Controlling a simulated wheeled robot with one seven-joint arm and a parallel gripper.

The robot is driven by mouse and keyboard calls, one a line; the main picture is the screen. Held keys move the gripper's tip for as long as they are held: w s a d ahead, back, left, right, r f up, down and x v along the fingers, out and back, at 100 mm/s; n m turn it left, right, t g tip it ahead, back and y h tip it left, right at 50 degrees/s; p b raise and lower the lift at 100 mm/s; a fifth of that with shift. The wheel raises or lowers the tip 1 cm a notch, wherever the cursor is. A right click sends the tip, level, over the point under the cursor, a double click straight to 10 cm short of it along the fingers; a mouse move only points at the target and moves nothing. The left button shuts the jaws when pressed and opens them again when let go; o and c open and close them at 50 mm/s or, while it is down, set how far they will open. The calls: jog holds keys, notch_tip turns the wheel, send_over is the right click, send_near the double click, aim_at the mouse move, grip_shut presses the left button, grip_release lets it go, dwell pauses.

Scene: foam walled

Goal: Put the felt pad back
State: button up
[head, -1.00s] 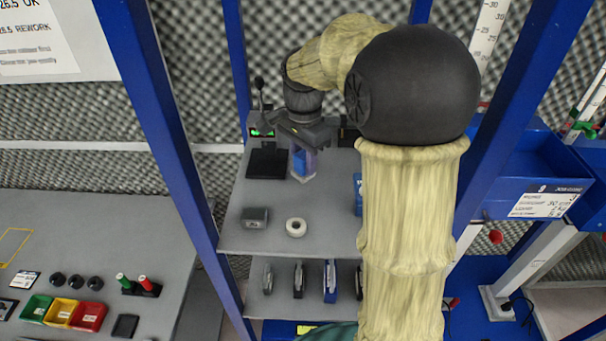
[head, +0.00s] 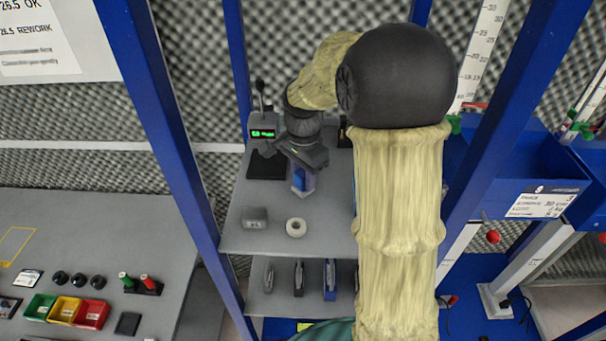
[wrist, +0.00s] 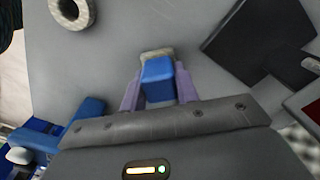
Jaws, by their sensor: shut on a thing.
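My gripper (head: 303,186) is over the upper grey shelf, between a black-plated gauge and a white ring. Its two pale purple fingers are shut on a blue block with a grey-beige felt-like end, which I take as the felt pad (wrist: 157,82). In the wrist view the fingers of my gripper (wrist: 160,88) lie on either side of the blue part, and the grey-beige end sticks out beyond it. In the head view the pad (head: 299,178) is partly hidden by the fingers. I cannot tell whether it touches the shelf.
The upper shelf (head: 240,235) carries a grey block (head: 254,217), a white ring (head: 296,228) and the gauge's black plate (head: 267,166). Blue posts (head: 170,130) frame the shelf. Several upright items stand on the lower shelf.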

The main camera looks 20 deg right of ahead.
aim_at(302, 171)
jog(key=shift+f, duration=0.15)
jog(key=o, duration=0.9)
jog(key=shift+o, duration=0.2)
notch_tip(302, 171, up, 12)
jog(key=b, duration=0.2)
jog(key=shift+w, duration=0.2)
jog(key=shift+s+a, duration=0.15)
